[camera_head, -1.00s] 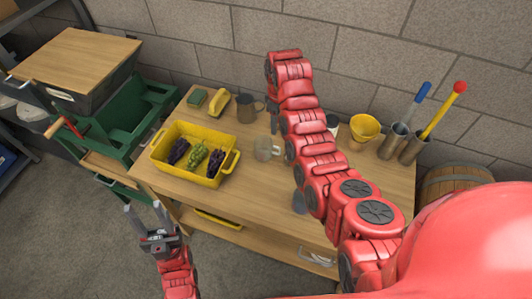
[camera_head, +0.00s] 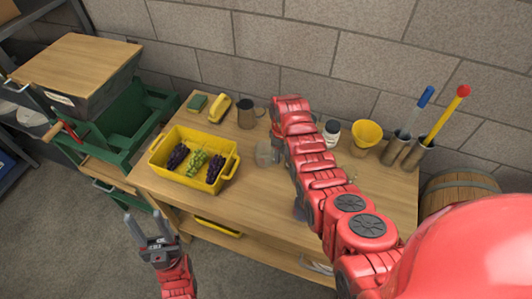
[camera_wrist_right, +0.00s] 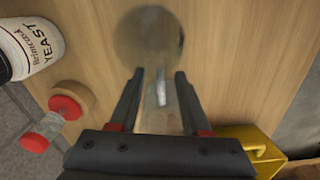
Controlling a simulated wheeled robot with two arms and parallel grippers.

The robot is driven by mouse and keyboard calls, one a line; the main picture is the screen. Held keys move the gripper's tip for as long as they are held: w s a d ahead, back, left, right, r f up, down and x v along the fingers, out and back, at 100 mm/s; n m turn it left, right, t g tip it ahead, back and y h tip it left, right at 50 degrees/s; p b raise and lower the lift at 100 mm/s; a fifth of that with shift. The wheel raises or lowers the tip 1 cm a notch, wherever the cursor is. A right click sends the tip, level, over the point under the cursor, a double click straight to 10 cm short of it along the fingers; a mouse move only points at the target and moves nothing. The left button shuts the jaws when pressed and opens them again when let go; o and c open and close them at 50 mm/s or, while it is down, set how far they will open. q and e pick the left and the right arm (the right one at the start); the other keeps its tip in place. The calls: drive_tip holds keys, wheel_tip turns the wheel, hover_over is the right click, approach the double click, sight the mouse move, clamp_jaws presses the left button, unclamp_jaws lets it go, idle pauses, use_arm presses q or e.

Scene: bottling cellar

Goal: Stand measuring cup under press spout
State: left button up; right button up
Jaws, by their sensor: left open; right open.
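The measuring cup (camera_head: 266,153) is clear and stands upright on the wooden table, right of the yellow crate. In the right wrist view it shows as a round, glassy shape (camera_wrist_right: 150,35), its handle pointing down between my fingers. My right gripper (camera_wrist_right: 159,74) is open around the handle area; I cannot tell whether it touches. In the head view its fingers are hidden by my arm. My left gripper (camera_head: 144,214) is open and empty, in front of the table's left part. The green press (camera_head: 125,118) with a wooden top stands at the left; its spout cannot be made out.
The yellow crate (camera_head: 158,163) holds grapes. A dark jug (camera_head: 246,112), yellow brush (camera_head: 219,108) and green sponge (camera_head: 197,103) stand behind. A yellow funnel (camera_head: 366,133) stands right.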

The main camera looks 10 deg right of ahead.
drive_tip(key=shift+f, duration=0.35)
clamp_jaws()
idle(1.2)
